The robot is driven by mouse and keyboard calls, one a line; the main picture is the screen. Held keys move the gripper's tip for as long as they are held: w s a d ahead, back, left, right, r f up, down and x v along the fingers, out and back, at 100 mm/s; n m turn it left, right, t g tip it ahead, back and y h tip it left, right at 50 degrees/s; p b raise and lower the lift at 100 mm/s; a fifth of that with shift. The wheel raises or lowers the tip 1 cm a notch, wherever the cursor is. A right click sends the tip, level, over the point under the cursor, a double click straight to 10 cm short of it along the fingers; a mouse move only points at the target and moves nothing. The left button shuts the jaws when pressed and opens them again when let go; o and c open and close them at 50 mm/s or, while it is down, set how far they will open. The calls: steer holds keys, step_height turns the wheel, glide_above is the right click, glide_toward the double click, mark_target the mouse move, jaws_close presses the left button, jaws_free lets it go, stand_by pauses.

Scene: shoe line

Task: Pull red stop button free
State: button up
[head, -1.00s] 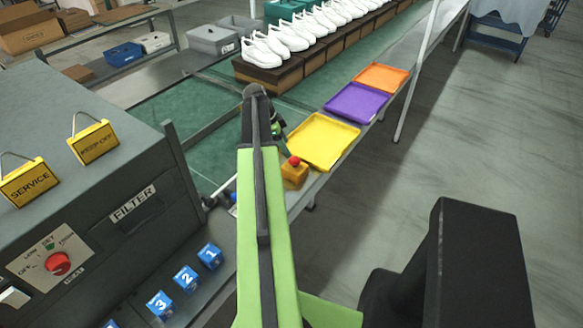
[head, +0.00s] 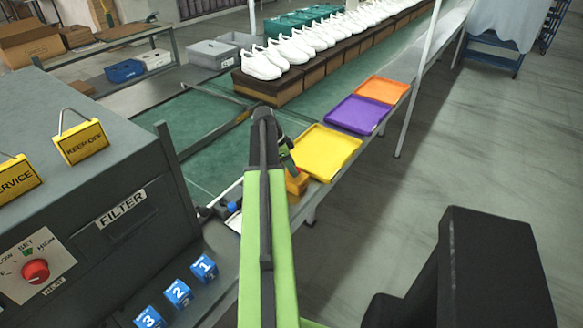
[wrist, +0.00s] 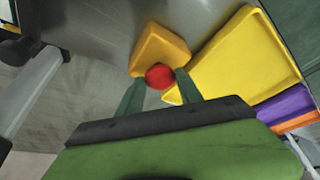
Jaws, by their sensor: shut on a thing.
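The red stop button (wrist: 159,74) sits at the end of its yellow-orange housing (wrist: 162,47) in the wrist view. My gripper (wrist: 160,86) is shut on the red button, with one dark green finger on either side of it. The button looks close against the housing; I cannot tell whether there is a gap. In the head view, the housing (head: 297,183) shows at the near corner of the yellow tray, partly behind my arm. The button is hidden there by my gripper.
The yellow tray (head: 326,152) lies right beside the housing, with purple (head: 356,114) and orange (head: 382,90) trays beyond. The grey machine with a FILTER label (head: 121,208) stands left. White shoes (head: 262,64) line the conveyor. Open floor lies right.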

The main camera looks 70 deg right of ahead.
jaws_close()
steer(key=shift+r+p, duration=0.95)
steer(key=shift+d+f, duration=0.1)
steer(key=shift+f, duration=0.05)
steer(key=o, duration=1)
jaws_free()
steer(key=shift+o, duration=0.2)
steer(key=p+v, duration=1.5)
steer(key=v, duration=0.2)
steer(key=shift+r+p, duration=0.2)
steer(key=shift+p, duration=0.2)
